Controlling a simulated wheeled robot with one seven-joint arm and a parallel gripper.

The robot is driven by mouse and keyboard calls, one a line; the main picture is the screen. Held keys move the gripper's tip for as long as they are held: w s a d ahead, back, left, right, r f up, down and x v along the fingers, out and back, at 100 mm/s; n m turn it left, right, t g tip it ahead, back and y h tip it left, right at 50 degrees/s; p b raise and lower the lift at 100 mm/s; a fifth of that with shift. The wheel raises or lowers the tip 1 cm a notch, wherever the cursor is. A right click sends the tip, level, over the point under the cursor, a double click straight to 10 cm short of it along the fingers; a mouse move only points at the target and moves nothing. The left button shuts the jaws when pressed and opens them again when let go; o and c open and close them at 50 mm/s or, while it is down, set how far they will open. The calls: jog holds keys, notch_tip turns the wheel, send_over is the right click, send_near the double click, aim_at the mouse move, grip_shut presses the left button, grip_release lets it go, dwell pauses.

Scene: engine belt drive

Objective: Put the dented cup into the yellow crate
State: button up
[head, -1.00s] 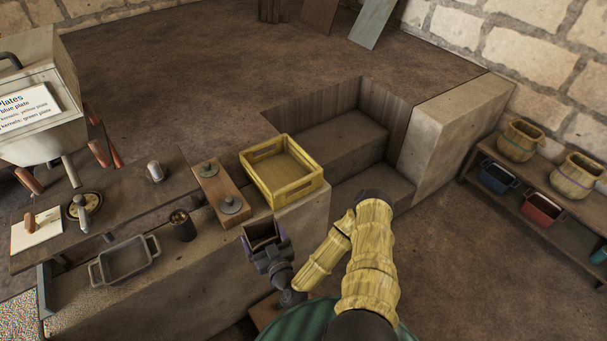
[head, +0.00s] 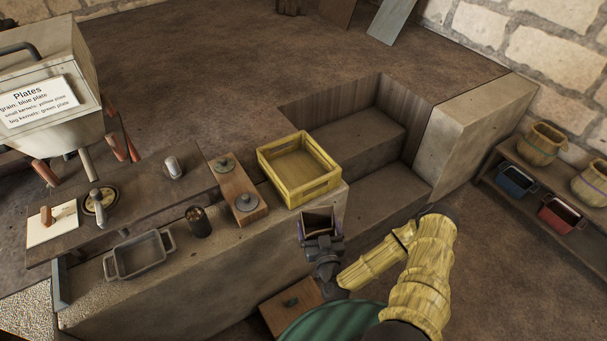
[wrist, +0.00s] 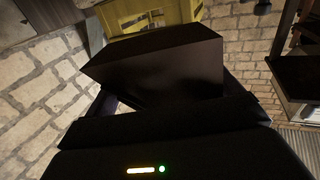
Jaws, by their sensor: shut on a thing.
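The yellow crate (head: 320,190) stands upright and looks empty on the right end of the stone counter. My gripper (head: 319,240) is shut on a brown, square-sided, open-topped cup (head: 318,222). It holds the cup in front of the crate, off the counter's right front corner and apart from the crate. In the wrist view the cup (wrist: 160,65) is a dark block between the fingers, with part of the crate (wrist: 145,14) beyond it. I cannot make out dents on the held cup. A dark round can (head: 198,222) stands on the counter.
A wooden board with two grey knobs (head: 238,193) lies just left of the crate. A grey metal pan (head: 138,256) sits farther left on the counter (head: 215,278). A shelf with pots and bins stands at right.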

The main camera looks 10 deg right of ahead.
aim_at(323, 218)
jog(key=shift+w+d+f+n+y+b, duration=0.15)
jog(key=shift+w+n+y+b, duration=0.15)
jog(key=shift+w+y+b, duration=0.35)
jog(key=w+y+b, duration=0.1)
jog(key=w+n+y+b, duration=0.1)
jog(key=b, duration=0.1)
jog(key=w+d+n+y+b, duration=0.1)
jog(key=b, duration=0.1)
jog(key=shift+d+r, duration=0.1)
jog(key=shift+r, duration=0.3)
jog(key=shift+w+d+r+n+g+y+b, duration=0.15)
jog(key=shift+w+r+n+g+y+b, duration=0.15)
jog(key=shift+w+r+b, duration=0.5)
jog(key=shift+w+d+r+n+g+y+b, duration=0.1)
jog(key=shift+w+d+r+n+y+b, duration=0.25)
jog(key=shift+r+b, duration=0.5)
jog(key=shift+w+r+n+g+y+b, duration=0.2)
jog(key=shift+w+r+y+b, duration=0.3)
jog(key=shift+b, duration=0.6)
jog(key=shift+w, duration=0.15)
